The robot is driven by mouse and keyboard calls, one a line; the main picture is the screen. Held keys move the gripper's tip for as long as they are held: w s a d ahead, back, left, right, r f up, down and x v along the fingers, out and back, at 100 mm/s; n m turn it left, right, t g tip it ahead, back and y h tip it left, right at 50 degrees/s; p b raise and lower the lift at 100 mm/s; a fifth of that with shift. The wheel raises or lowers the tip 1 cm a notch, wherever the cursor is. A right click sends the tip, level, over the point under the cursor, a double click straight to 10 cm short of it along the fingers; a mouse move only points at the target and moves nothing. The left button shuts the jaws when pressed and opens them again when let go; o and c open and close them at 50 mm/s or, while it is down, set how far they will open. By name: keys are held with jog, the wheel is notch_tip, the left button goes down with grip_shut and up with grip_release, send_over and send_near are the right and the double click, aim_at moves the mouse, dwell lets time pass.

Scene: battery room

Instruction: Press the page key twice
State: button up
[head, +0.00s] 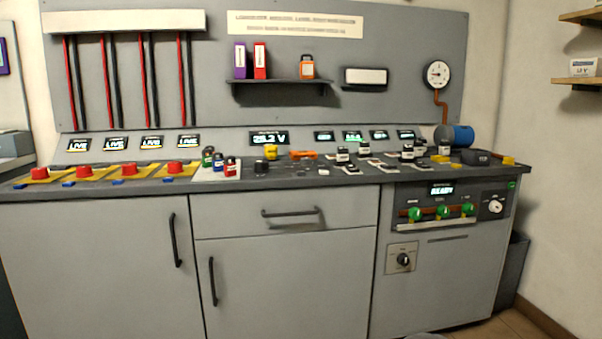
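I cannot pick out the page key for certain; the labels are too small to read. A control panel (452,205) on the right cabinet has a small lit display (442,190), which seems to read READY. Below it are three green knobs or buttons (443,212), and a pale round knob (495,206) is at its right. A lit voltage display (269,138) stands at the back of the counter, with smaller lit displays (352,135) to its right. My gripper is not in view.
Several red buttons on yellow bases (128,170) line the counter's left, below LIVE displays (151,143). Small coloured blocks (230,167) and a blue cylinder (457,135) crowd the counter (318,183). A dark handle (290,212) sticks out from the drawer.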

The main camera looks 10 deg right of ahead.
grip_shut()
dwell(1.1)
